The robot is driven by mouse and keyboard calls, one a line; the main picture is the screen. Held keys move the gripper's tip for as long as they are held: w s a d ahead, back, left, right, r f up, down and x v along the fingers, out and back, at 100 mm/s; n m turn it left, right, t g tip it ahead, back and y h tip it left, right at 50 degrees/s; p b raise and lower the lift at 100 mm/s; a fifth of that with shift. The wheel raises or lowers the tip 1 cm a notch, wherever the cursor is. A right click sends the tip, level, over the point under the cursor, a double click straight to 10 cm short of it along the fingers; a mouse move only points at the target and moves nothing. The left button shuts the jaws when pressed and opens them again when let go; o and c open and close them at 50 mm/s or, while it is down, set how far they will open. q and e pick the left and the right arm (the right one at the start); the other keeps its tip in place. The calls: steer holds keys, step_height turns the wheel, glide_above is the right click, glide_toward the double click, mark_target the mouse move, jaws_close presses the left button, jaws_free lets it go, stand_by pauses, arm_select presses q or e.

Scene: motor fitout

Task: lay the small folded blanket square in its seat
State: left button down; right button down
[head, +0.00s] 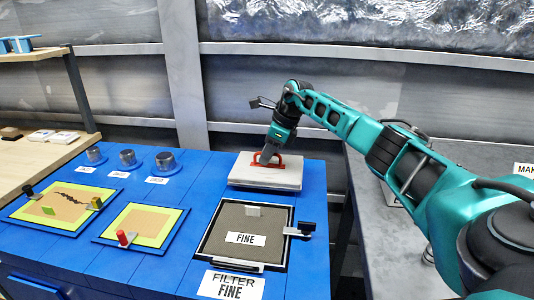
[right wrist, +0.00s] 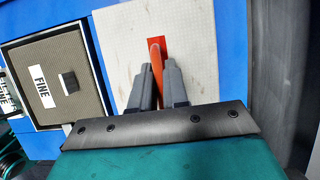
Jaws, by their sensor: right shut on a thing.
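The small folded blanket (head: 255,181) is a thick off-white square at the back right of the blue bench. A red handle (head: 282,162) stands up from its top. My right gripper (head: 267,157) points down onto the blanket's middle and is shut on the red handle. In the right wrist view the fingers (right wrist: 158,88) close on the handle (right wrist: 156,50), with the pale blanket (right wrist: 115,50) beneath. I cannot tell whether the blanket rests on the bench or hangs just above it. No separate seat shows; the blanket may cover it. My left gripper is not in view.
A brown filter panel (head: 225,240) labelled FINE lies in a frame in front of the blanket, with a black clamp (head: 304,229) at its right. Two yellow-edged panels (head: 140,226) and several metal cups (head: 128,159) are to the left. A grey counter (head: 370,190) is at right.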

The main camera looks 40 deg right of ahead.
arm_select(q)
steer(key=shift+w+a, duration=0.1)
arm_select(e)
steer(key=shift+f, duration=0.3)
stand_by(0.4)
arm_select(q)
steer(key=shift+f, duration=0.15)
arm_select(e)
steer(key=shift+f, duration=0.3)
stand_by(0.7)
steer(key=c, duration=1.1)
jaws_free()
steer(key=shift+o, duration=0.2)
arm_select(q)
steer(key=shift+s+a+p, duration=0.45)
steer(key=shift+p, duration=0.35)
arm_select(e)
steer(key=v, duration=1.3)
